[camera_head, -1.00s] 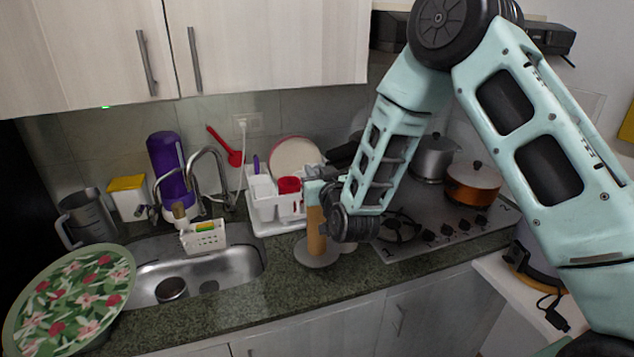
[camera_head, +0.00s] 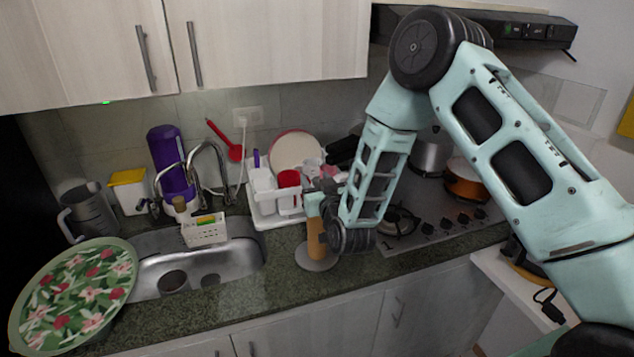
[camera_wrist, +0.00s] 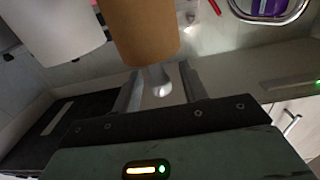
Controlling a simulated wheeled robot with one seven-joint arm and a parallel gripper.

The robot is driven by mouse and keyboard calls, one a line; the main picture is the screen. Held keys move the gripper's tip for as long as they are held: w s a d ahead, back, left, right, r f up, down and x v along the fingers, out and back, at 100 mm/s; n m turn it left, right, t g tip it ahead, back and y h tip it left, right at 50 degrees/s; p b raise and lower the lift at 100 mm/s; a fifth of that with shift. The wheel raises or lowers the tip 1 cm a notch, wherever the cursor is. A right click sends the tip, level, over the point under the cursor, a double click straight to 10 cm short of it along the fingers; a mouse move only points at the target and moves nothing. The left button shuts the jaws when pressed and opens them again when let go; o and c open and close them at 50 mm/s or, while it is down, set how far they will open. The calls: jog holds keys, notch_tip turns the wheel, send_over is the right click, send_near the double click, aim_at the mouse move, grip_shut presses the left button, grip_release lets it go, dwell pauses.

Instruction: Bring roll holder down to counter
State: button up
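The roll holder (camera_head: 316,240) is a brown upright roll on a round grey base (camera_head: 313,261), in the middle of the head view. Its base is at the counter (camera_head: 280,292), right of the sink; I cannot tell whether it touches. My gripper (camera_head: 323,190) is at the holder's top and partly hides it. In the wrist view my gripper's fingers (camera_wrist: 160,92) flank the holder's metal rod end (camera_wrist: 160,80), with the brown roll (camera_wrist: 140,35) beyond. The fingers' contact is not clear there, but the holder moves with my gripper.
A white dish rack (camera_head: 270,218) with cups and plates stands just behind the holder. The sink (camera_head: 215,268) is to the left and the stove (camera_head: 440,207) with pots (camera_head: 465,185) to the right. Counter is clear in front of the holder.

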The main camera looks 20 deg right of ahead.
jog(key=shift+r, duration=0.2)
jog(key=s+b, duration=0.5)
jog(key=s, duration=0.7)
jog(key=s+a+f+n+g+y, duration=0.2)
jog(key=s+a+n+g+y, duration=0.3)
jog(key=s+a+g, duration=0.65)
jog(key=s+d+r+n+g+h, duration=0.1)
jog(key=s+r+g+h, duration=0.1)
jog(key=s, duration=0.7)
jog(key=s+d+r+n+g+h, duration=0.1)
jog(key=s+g, duration=0.3)
jog(key=s, duration=0.5)
jog(key=shift+d+r+n+h, duration=0.4)
jog(key=shift+d+r+h, duration=0.2)
jog(key=shift+h, duration=0.1)
jog(key=shift+g, duration=0.25)
